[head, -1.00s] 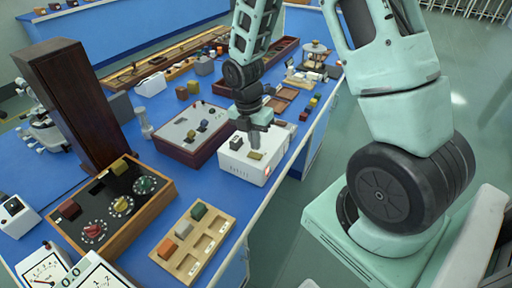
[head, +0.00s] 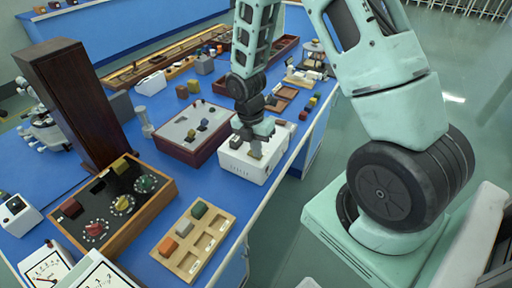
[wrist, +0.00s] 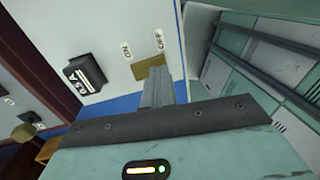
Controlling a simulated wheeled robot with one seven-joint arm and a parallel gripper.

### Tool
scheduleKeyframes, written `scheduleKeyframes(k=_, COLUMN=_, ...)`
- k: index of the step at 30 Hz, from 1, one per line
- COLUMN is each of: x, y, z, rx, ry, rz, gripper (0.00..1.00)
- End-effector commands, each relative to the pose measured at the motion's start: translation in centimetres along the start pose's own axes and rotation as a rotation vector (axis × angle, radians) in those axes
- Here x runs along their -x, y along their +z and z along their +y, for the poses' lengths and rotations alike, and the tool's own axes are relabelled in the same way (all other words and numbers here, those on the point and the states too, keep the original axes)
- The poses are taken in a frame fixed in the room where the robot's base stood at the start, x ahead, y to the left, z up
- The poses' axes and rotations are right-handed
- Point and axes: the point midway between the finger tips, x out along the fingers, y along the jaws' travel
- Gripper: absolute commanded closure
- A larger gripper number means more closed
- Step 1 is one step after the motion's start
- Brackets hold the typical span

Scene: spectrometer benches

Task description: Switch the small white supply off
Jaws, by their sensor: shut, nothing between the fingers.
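The small white supply (head: 236,166) stands on the blue bench below my gripper. In the wrist view its white top (wrist: 120,75) carries the labels ON and OFF, a brass-coloured switch (wrist: 176,66) and a black block marked 0.5 A (wrist: 84,73). My gripper (wrist: 157,86) is shut and empty, its fingertips at the switch, near the OFF label; they hide part of it. I cannot tell whether they touch. In the head view my gripper (head: 256,152) is over the top of the supply. No red light shows on its front.
A dark red box with a grey top (head: 190,133) stands just left of the supply. A wooden panel with knobs (head: 112,203) and a wooden tray with coloured blocks (head: 193,240) are nearer. The bench's right edge runs close by the supply.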

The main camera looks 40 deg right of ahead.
Motion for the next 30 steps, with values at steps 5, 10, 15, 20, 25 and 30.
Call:
scheduleKeyframes(k=5, x=-0.3, y=-0.1, z=0.2, rx=0.0, ry=-0.007, rz=0.003, gripper=1.0)
scheduleKeyframes(k=10, x=-0.1, y=-0.1, z=1.1, rx=0.001, ry=-0.004, rz=0.004, gripper=1.0)
scheduleKeyframes(k=15, x=0.1, y=-0.1, z=1.6, rx=0.002, ry=0.001, rz=0.003, gripper=1.0)
scheduleKeyframes(k=20, x=0.1, y=-0.1, z=1.5, rx=0.001, ry=-0.001, rz=0.002, gripper=1.0)
scheduleKeyframes(k=25, x=0.5, y=-0.2, z=1.5, rx=0.001, ry=-0.002, rz=0.002, gripper=1.0)
scheduleKeyframes(k=30, x=2.5, y=-0.8, z=1.8, rx=0.002, ry=-0.001, rz=0.002, gripper=1.0)
